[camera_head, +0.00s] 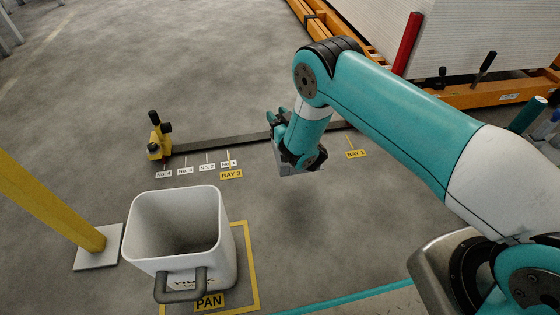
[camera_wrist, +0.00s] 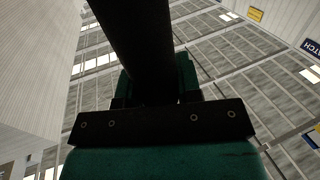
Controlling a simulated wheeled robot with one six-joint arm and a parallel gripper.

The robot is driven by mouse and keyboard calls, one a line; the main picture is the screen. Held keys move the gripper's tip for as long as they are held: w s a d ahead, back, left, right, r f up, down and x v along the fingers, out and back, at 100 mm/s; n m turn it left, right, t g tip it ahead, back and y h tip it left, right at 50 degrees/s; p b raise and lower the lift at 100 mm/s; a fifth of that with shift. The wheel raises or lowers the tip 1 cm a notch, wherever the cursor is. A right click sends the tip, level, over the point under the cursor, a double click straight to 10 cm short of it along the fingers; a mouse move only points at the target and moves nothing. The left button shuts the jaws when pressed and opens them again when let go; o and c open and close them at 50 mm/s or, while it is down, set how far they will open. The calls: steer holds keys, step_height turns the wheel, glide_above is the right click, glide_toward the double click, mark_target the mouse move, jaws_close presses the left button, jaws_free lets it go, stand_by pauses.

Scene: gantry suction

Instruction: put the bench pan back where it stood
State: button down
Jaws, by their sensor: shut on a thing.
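In the head view my gripper (camera_head: 280,119) is at the middle, well away from the floor label PAN (camera_head: 209,302) and its yellow outline (camera_head: 251,265). In the wrist view my gripper (camera_wrist: 157,95) is shut on a thick black bar (camera_wrist: 138,45), which runs up out of the top of the picture. I cannot tell from these views what the bar belongs to. A white open-topped bin (camera_head: 155,255) with a dark grey U-shaped handle (camera_head: 181,289) covers much of the outlined area. Its base is hidden, and I cannot tell whether it is the bench pan.
A dark rail (camera_head: 215,145) crosses the floor behind my gripper, with a yellow fitting (camera_head: 156,147) at its left. Small floor labels line it. A yellow post (camera_head: 50,205) stands left. An orange frame (camera_head: 480,97) with white sheets is at back right. Floor at upper left is clear.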

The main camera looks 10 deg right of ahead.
mark_target(273, 144)
step_height(273, 144, down, 10)
steer(key=b, duration=0.9)
steer(key=shift+f, duration=0.25)
steer(key=shift+f+b, duration=2.1)
steer(key=shift+f, duration=0.4)
steer(key=shift+f, duration=0.15)
steer(key=c, duration=0.8)
jaws_free()
